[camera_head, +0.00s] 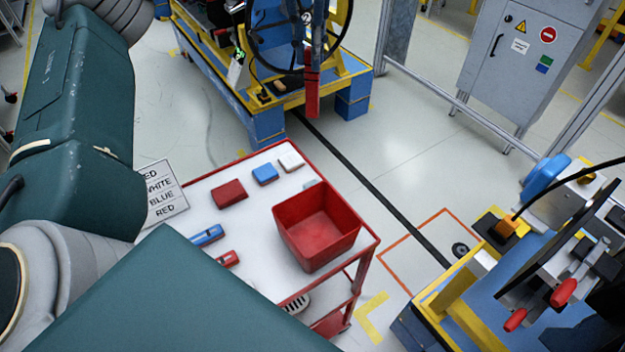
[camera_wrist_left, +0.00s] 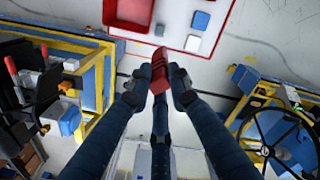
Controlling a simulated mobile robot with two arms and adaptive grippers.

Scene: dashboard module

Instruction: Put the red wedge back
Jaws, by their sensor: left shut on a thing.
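In the left wrist view my left gripper (camera_wrist_left: 160,85) is shut on a red wedge (camera_wrist_left: 160,74), which shows between the two dark fingertips. In that view the wedge appears against the floor, just below the edge of the white-topped table. The table (camera_head: 262,222) carries a red bin (camera_head: 315,228), a red block (camera_head: 229,193), a blue block (camera_head: 265,174) and a white block (camera_head: 291,160). My right gripper is not in view.
A sign (camera_head: 160,193) lists colours at the table's left. Another workstation (camera_head: 470,300) is at right.

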